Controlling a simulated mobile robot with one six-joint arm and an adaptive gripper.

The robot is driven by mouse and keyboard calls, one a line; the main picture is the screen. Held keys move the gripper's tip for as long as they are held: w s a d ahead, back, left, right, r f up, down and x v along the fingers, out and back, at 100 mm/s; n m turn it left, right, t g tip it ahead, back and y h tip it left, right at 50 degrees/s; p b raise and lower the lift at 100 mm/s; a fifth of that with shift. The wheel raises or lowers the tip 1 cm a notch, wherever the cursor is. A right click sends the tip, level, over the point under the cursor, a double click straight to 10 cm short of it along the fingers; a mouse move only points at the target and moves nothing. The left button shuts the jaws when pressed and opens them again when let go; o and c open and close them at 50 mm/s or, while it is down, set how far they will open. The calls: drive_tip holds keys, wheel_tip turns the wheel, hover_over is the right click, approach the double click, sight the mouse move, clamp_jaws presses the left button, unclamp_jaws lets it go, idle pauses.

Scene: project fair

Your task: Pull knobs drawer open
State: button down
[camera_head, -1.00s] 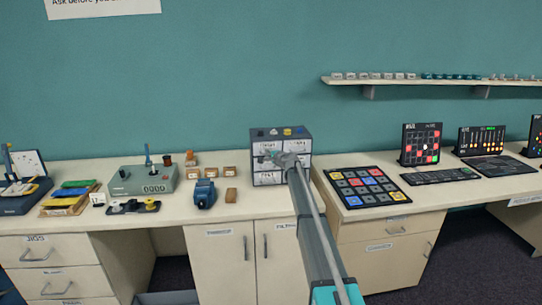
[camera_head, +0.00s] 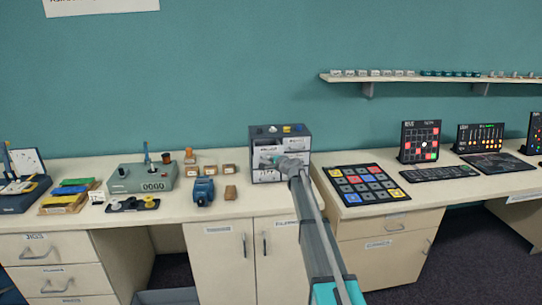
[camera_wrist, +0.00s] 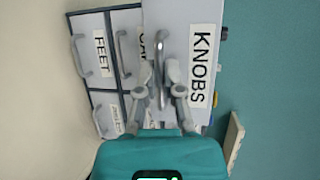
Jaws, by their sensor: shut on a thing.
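A small grey drawer cabinet (camera_head: 304,133) stands on the counter against the wall. In the wrist view its knobs drawer front (camera_wrist: 190,22), labelled KNOBS, looks larger and nearer than the neighbouring drawer fronts. The drawer stands partly out from the cabinet. It also shows at the upper left of the cabinet in the head view (camera_head: 267,149). My gripper (camera_wrist: 159,75) is shut on the drawer's grey bar handle (camera_wrist: 162,42), with a finger on each side. In the head view my gripper (camera_head: 277,160) covers part of the drawer front.
Another drawer front labelled FEET (camera_wrist: 91,45) stays flush in the cabinet. Small knobs (camera_head: 287,129) lie on the cabinet top. A blue device (camera_head: 203,191) and small brown blocks (camera_head: 230,192) stand to the left. A keypad board (camera_head: 365,184) lies to the right.

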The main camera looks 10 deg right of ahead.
drive_tip(key=s, duration=0.4)
drive_tip(key=shift+s, duration=0.15)
drive_tip(key=c, duration=0.8)
unclamp_jaws()
drive_tip(key=shift+o, duration=0.2)
